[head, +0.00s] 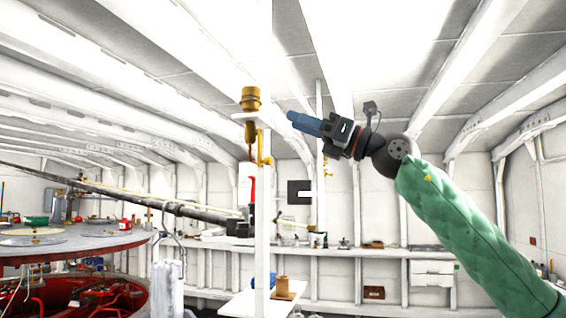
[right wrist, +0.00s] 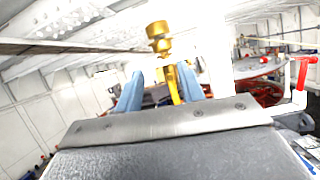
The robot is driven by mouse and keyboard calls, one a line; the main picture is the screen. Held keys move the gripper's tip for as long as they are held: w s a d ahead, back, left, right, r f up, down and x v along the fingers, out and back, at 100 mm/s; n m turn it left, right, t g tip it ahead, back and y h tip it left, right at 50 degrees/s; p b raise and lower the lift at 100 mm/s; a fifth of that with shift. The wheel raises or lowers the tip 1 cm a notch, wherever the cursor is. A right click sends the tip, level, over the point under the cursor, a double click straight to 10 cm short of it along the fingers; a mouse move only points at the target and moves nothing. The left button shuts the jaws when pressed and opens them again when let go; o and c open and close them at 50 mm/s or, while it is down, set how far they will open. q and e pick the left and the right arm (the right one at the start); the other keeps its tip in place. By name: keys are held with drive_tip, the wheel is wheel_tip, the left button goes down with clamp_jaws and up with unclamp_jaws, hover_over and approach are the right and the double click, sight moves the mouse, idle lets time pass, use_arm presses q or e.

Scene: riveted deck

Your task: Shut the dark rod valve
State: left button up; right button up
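A brass valve fitting (head: 250,99) sits high on a white post (head: 263,160) in the middle of the head view, with a brass pipe below it. A red handle (head: 252,190) with a dark lower part is lower on the post. I cannot tell for sure which part is the dark rod valve's handle. My right gripper (head: 290,117) is raised just right of the brass fitting, apart from it in the head view. In the right wrist view its blue fingers (right wrist: 163,91) are apart, with the brass fitting (right wrist: 159,36) showing beyond them. My left gripper is out of view.
A long dark rod (head: 120,196) slants across the left; a dark bar (right wrist: 60,48) crosses the left of the wrist view. A round red-edged table (head: 75,250) stands left. A small white shelf (head: 240,302) and a back bench (head: 380,250) lie lower. Air around my gripper looks free.

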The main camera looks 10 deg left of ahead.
sight(261, 161)
drive_tip(key=f+h, duration=0.1)
drive_tip(key=f, duration=0.1)
drive_tip(key=a+f+h, duration=0.1)
drive_tip(key=f+h, duration=0.2)
drive_tip(key=f, duration=0.2)
drive_tip(key=shift+w+a+f+n+h, duration=0.1)
drive_tip(key=shift+w+a+n+h, duration=0.05)
drive_tip(key=shift+a+n+h, duration=0.2)
drive_tip(key=a+p, duration=0.2)
drive_tip(key=a, duration=0.1)
drive_tip(key=a+p, duration=0.2)
drive_tip(key=a, duration=0.1)
drive_tip(key=shift+w+a, duration=0.2)
drive_tip(key=shift+a, duration=0.05)
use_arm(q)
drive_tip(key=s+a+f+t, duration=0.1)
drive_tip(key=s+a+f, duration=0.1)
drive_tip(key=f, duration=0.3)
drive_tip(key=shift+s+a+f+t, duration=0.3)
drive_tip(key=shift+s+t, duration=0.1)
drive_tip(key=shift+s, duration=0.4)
use_arm(e)
drive_tip(key=shift+a, duration=0.5)
drive_tip(key=shift+f, duration=0.1)
drive_tip(key=shift+c, duration=0.5)
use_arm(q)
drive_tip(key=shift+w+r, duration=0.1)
use_arm(e)
clamp_jaws()
